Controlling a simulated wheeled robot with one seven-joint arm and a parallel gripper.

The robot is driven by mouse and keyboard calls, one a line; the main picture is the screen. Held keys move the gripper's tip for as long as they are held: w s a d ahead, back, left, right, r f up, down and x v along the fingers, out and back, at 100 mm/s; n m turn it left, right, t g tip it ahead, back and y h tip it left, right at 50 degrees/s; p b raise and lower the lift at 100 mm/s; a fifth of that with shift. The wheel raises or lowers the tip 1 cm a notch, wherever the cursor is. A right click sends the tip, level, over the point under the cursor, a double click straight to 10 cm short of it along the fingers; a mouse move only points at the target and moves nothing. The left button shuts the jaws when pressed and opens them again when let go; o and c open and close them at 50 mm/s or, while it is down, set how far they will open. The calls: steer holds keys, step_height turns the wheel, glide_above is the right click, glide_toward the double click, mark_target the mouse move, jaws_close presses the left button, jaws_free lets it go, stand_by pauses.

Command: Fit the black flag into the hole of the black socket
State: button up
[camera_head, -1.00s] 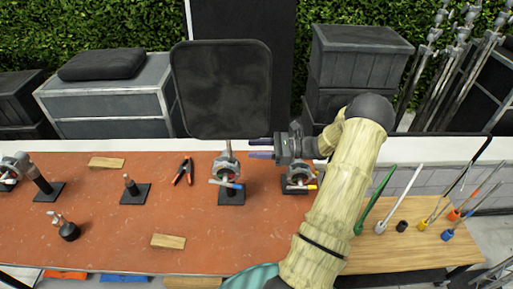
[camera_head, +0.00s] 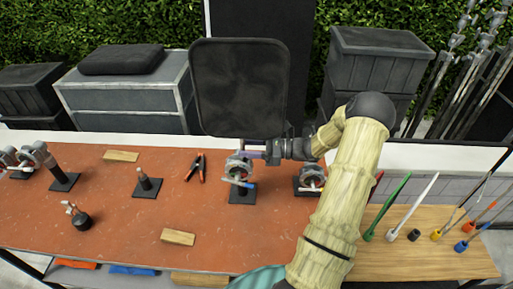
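The black flag (camera_head: 238,88) is a large dark rounded panel, upright above the back of the orange table. Its lower edge and short rod meet a silver clamp head (camera_head: 239,166) on a black base plate. My gripper (camera_head: 250,148) reaches in from the right, just under the panel. Its fingers look apart, with their tips at or very near the rod; contact is unclear. A small black socket (camera_head: 414,235) stands on the wooden board at the right, with no rod in it. Its hole is too small to make out.
Coloured rods in sockets, such as a green one (camera_head: 387,205) and a white one (camera_head: 410,205), flank the black socket. A second clamp head (camera_head: 311,180) stands beside my arm. Pliers (camera_head: 195,167) and wood blocks (camera_head: 178,237) lie on the orange table (camera_head: 120,220).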

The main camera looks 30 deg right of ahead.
mark_target(242, 137)
steer(key=shift+x, duration=0.9)
jaws_close()
steer(key=shift+r, duration=0.15)
steer(key=shift+r+p, duration=3.7)
steer(key=shift+r, duration=0.7)
